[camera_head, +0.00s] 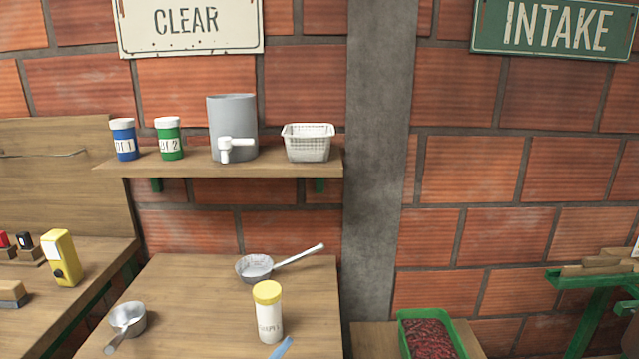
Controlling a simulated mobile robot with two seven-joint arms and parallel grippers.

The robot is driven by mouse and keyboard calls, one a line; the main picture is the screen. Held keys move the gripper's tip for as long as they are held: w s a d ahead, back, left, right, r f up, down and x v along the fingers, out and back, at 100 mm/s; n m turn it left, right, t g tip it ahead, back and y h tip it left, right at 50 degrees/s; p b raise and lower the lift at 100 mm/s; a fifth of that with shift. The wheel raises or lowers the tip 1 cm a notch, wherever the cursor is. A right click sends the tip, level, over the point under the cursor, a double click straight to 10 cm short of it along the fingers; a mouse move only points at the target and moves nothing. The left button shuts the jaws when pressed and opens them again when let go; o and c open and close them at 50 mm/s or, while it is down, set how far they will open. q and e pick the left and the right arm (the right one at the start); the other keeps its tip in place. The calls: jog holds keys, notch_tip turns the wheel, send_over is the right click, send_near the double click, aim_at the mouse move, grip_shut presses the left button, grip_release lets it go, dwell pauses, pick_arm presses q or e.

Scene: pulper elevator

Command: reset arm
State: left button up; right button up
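Neither of my grippers shows in the head view, and no arm can be made out for certain. The task names no object. On the wooden table (190,285) in front stand a white jar with a yellow lid (268,312), a metal ladle or small pan (256,267) with its handle to the upper right, and a metal scoop (128,318) at the left. A blue tip (281,348) of something shows at the bottom edge; the rest of it is cut off.
A wall shelf (220,166) holds a blue jar (123,140), a green jar (168,139), a grey container with a tap (232,127) and a white basket (308,143). A yellow device (61,258) stands left. A green tray of red beans (428,335) and a green stand (590,295) are right.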

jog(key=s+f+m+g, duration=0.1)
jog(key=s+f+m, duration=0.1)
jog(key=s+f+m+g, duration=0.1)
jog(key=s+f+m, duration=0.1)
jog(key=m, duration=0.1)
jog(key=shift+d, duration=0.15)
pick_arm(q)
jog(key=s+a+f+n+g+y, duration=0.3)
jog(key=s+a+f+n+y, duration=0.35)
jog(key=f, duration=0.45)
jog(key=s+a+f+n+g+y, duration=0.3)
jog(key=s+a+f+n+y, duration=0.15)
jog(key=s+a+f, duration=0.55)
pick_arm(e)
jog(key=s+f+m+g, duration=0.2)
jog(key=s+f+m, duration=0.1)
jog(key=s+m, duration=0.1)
pick_arm(q)
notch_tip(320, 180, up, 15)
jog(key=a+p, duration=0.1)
jog(key=p, duration=2.2)
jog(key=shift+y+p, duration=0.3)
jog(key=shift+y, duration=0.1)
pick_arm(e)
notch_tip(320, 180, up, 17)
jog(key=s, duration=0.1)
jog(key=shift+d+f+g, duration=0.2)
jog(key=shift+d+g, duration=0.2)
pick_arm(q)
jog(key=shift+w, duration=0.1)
